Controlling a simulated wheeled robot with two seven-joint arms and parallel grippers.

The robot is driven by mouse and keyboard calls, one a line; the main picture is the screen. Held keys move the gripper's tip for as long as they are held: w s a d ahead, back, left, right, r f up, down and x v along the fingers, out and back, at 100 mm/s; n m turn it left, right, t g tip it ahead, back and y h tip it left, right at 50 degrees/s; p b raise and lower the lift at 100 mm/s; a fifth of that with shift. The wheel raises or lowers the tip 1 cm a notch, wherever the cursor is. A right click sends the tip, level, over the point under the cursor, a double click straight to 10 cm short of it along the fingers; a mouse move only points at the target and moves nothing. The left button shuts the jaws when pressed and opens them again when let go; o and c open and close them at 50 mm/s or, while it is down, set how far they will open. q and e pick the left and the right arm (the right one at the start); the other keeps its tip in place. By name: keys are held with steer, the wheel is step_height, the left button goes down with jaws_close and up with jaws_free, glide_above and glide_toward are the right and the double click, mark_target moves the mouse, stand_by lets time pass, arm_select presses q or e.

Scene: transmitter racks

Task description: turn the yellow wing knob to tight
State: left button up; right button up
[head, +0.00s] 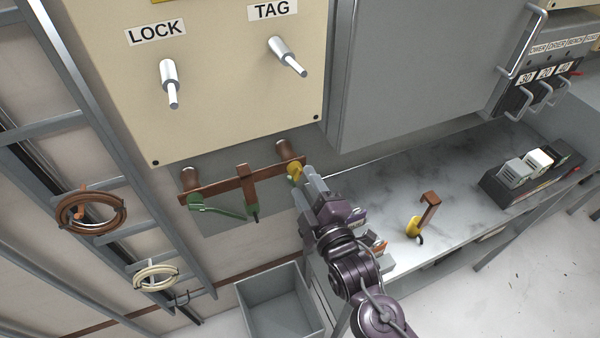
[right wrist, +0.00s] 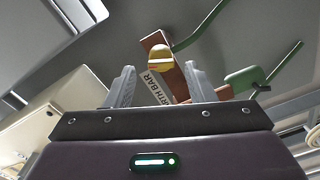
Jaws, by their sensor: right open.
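The yellow wing knob (head: 293,172) sits at the right end of the copper-brown earth bar (head: 216,186) below the LOCK and TAG panel. In the right wrist view the knob (right wrist: 160,60) shows as a rounded yellow cap beyond my fingertips, with the bar's "EARTH BAR" label (right wrist: 158,86) just below it. My right gripper (head: 309,178) comes up from the lower right beside the knob. In the right wrist view its two fingers (right wrist: 160,80) stand apart, one to each side of the knob. I cannot tell whether a finger touches it. My left gripper is not in view.
The cream panel (head: 200,90) with two metal pegs and a grey cabinet (head: 420,70) stand above. Green handles (head: 222,210) hang from the bar. A yellow item with a brown hook (head: 414,226) and a fuse holder (head: 530,170) are on the bench. A grey bin (head: 258,318) is below.

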mark_target(299, 176)
steer(key=x, duration=0.2)
steer(key=shift+w+a, duration=0.1)
steer(key=shift+w, duration=0.15)
steer(key=shift+w+a+f, duration=0.1)
steer(key=shift+w, duration=0.1)
steer(key=c, duration=0.9)
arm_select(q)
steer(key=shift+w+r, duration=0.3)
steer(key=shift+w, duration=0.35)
arm_select(e)
steer(key=shift+c, duration=0.2)
